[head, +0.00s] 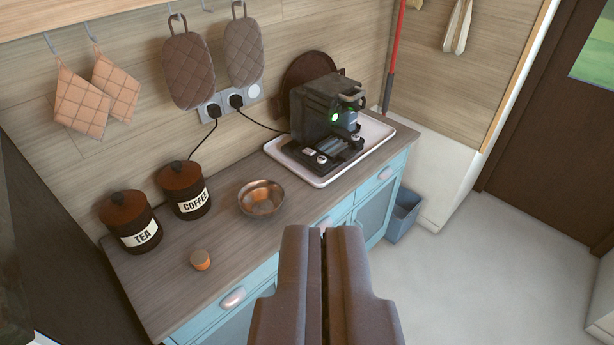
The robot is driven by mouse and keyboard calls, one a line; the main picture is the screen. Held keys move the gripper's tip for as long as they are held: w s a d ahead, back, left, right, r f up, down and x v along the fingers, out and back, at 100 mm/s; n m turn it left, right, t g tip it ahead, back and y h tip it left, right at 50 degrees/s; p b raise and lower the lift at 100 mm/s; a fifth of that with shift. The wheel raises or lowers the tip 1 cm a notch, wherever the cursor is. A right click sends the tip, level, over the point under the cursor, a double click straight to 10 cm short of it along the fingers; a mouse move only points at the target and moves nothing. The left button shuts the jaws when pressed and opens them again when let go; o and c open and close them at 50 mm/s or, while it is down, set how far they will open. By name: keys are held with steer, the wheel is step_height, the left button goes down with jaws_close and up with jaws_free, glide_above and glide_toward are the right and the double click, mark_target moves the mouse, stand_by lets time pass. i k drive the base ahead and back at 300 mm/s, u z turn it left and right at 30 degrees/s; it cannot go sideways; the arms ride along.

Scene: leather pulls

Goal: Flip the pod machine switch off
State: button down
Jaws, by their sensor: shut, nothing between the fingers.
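The pod machine (318,112) is a dark boxy unit on a white tray (320,182) at the far right end of the counter. A green light (334,118) glows on its front. Small light-coloured controls show low on its front, but I cannot tell which part is the switch. My gripper (324,232) is shut and empty in the lower middle. It is in front of the counter and apart from the machine.
Plugs and cords are behind. A blue bin (403,214) stands on the floor. Floor at right is clear.

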mark_target(308, 152)
steer(key=u, duration=0.05)
steer(key=k, duration=0.2)
steer(key=z, duration=0.35)
steer(key=i, duration=2.05)
steer(key=u, duration=0.65)
